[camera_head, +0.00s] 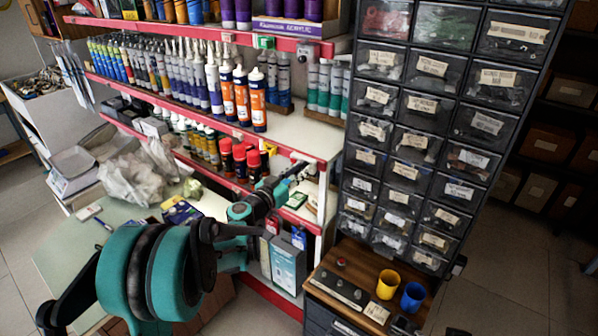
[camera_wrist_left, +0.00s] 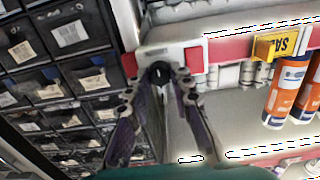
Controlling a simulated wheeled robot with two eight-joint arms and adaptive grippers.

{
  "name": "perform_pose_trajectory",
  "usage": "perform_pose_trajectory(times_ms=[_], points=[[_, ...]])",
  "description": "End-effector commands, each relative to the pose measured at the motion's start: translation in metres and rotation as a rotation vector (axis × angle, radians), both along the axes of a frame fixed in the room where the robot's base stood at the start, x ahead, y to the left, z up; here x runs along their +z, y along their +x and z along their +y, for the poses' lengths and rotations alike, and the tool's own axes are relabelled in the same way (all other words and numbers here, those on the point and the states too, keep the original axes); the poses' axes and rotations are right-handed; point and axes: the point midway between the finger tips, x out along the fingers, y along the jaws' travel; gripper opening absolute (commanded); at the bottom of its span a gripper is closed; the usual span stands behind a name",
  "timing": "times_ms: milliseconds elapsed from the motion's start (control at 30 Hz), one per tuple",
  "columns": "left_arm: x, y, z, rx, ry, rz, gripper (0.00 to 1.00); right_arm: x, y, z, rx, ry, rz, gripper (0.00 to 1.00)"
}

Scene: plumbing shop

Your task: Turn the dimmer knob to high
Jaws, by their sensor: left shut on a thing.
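The dimmer knob (camera_wrist_left: 159,73) is a small black round knob on a pale plate (camera_wrist_left: 178,55) at the end of a red shelf rail, in the left wrist view. My left gripper (camera_wrist_left: 160,82) has its two dark fingers on either side of the knob and is shut on it. In the head view the left gripper (camera_head: 302,168) reaches the right end of the middle red rail. The knob itself is too small or hidden there. The knob's pointer direction cannot be read clearly. My right gripper is in neither view.
Black labelled drawers (camera_head: 420,105) stand just right of the shelf end. Orange tubes (camera_head: 241,97) stand on the shelf above the rail, and a yellow tag (camera_wrist_left: 276,44) sits on the rail. Yellow (camera_head: 387,285) and blue (camera_head: 412,297) cups stand on a low cabinet.

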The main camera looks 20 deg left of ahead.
Motion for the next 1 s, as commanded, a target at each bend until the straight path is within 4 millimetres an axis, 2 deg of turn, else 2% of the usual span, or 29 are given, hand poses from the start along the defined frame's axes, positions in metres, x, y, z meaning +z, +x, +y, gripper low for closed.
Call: perform_pose_trajectory(times_ms=[600, 633, 1000], points=[[-0.0013, -0.0008, -0.0009, -0.002, 0.039, -0.012, 0.0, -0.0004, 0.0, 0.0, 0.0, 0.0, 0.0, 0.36], [-0.0012, -0.0008, -0.0009, -0.002, 0.038, -0.012, 0.29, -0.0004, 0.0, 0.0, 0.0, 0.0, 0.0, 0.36], [-0.0004, -0.0039, 0.0014, 0.0, 0.036, -0.012, 0.31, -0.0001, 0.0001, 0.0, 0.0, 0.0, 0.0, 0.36]])
